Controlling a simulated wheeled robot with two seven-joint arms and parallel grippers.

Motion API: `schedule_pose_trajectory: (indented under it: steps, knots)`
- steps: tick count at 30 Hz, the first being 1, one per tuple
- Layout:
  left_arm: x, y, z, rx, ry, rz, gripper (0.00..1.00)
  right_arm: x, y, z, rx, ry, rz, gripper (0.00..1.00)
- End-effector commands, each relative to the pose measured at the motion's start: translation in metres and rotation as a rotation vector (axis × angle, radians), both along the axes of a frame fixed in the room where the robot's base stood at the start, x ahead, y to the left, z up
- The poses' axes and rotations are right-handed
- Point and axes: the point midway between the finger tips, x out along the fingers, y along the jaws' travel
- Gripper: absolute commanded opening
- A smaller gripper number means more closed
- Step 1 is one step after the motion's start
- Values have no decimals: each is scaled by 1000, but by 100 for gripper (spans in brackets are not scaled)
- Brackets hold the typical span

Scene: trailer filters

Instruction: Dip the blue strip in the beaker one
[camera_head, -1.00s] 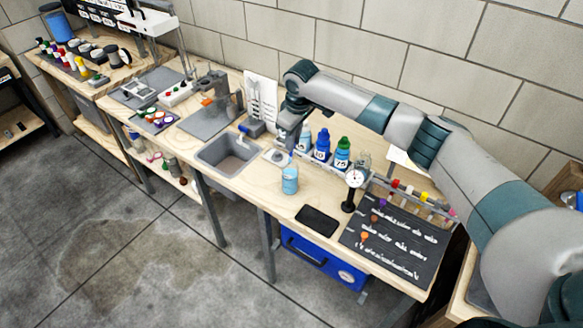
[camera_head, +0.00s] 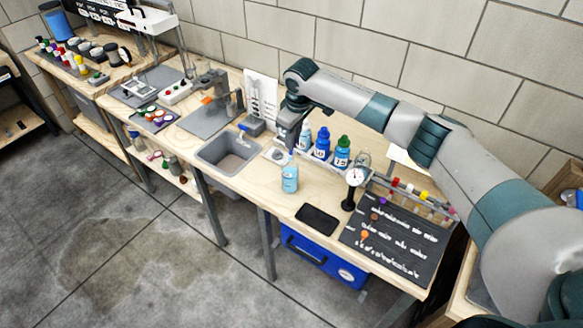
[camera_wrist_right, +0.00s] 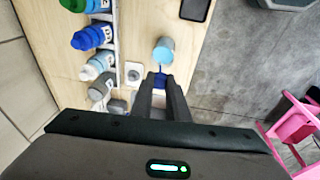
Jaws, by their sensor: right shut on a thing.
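The beaker (camera_head: 290,182), a light blue cup, stands on the wooden bench right of the sink; it also shows in the right wrist view (camera_wrist_right: 164,46). My right gripper (camera_head: 291,146) is just above and behind it, pointing down. In the right wrist view its fingers (camera_wrist_right: 160,82) are shut on the blue strip (camera_wrist_right: 160,79). A thin end of the strip reaches to the beaker's rim; whether its tip is inside the liquid I cannot tell. In the head view the strip (camera_head: 291,158) shows only faintly above the beaker. My left gripper is not in view.
Bottles with blue (camera_head: 322,145) and green (camera_head: 342,152) caps stand right of my gripper. The sink (camera_head: 228,154) is on the left. A black phone-like slab (camera_head: 317,218) lies near the front edge.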

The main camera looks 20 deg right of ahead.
Motion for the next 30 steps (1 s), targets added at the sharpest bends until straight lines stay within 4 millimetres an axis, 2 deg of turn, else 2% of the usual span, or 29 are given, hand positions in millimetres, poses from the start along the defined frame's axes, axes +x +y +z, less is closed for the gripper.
schedule_pose_trajectory:
  steps: [12, 19, 30]
  knots:
    - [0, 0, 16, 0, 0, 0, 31, 0, 0, 29, 1, -1, 0, 0]
    - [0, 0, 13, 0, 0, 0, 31, 0, 0, 44, 1, -1, 0, 0]
    - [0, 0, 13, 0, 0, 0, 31, 0, 0, 50, 0, 0, 0, 0]
